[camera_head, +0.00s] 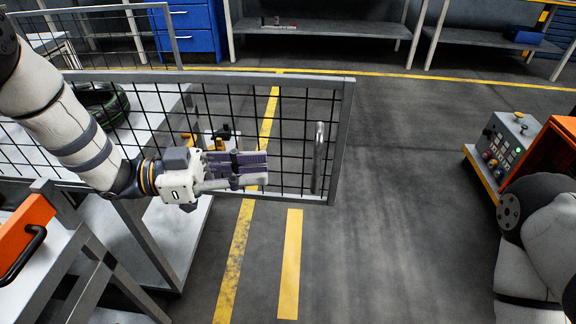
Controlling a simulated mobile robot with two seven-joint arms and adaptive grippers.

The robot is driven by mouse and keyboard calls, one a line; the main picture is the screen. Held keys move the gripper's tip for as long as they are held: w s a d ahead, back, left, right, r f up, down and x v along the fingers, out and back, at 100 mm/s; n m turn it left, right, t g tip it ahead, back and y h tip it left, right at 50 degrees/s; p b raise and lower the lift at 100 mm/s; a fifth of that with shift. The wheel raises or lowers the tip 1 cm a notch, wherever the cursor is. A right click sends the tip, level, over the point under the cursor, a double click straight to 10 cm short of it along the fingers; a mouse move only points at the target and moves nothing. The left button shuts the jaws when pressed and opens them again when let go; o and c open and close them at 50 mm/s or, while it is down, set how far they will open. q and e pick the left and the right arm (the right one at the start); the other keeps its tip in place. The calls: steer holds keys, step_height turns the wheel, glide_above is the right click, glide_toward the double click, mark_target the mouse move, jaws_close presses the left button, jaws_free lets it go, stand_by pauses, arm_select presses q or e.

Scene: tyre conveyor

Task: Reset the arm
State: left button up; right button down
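My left gripper (240,170) is in the left half of the head view, at the end of my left arm, which comes in from the left. Its purple-grey fingers point right, in front of the mesh of a grey-framed gate (345,140). The fingers look close together, but their gap cannot be made out. I see nothing clearly held. The gate's vertical handle (319,158) stands to the right of the fingertips, apart from them in the picture. Part of my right arm shows at the lower right edge; its gripper is out of view.
A tyre (102,104) lies behind the mesh at the left. An orange panel with a dark handle (27,238) is at the lower left. A control box (507,140) with buttons stands at the right by an orange machine. Blue drawers (190,28) stand behind. The middle floor is clear.

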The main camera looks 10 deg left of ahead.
arm_select(q)
steer(key=shift+s+a, duration=0.15)
steer(key=shift+a, duration=0.45)
steer(key=s+a+f+n+t+y+p, duration=0.1)
steer(key=s+f+n+y, duration=0.45)
steer(key=f, duration=0.55)
steer(key=s+a+f+n+t+y+p, duration=0.1)
steer(key=s+f+n+y, duration=0.4)
steer(key=f, duration=0.5)
steer(key=s+a+f+n+g+y, duration=0.1)
steer(key=s+a+g+y, duration=0.1)
steer(key=s, duration=0.7)
steer(key=s+a+f+n+g+y, duration=0.1)
steer(key=s+a+n+g+y, duration=0.1)
steer(key=s, duration=0.6)
steer(key=s+a+f+n+g+y, duration=0.1)
steer(key=s+a+n+g+y, duration=0.1)
steer(key=s, duration=0.7)
steer(key=a+g+y, duration=0.1)
steer(key=g, duration=0.1)
steer(key=shift+s+a+f+g+p, duration=0.3)
steer(key=shift+s+a+p, duration=0.05)
arm_select(e)
steer(key=shift+t, duration=0.7)
steer(key=w+r, duration=0.3)
steer(key=shift+w+r, duration=0.15)
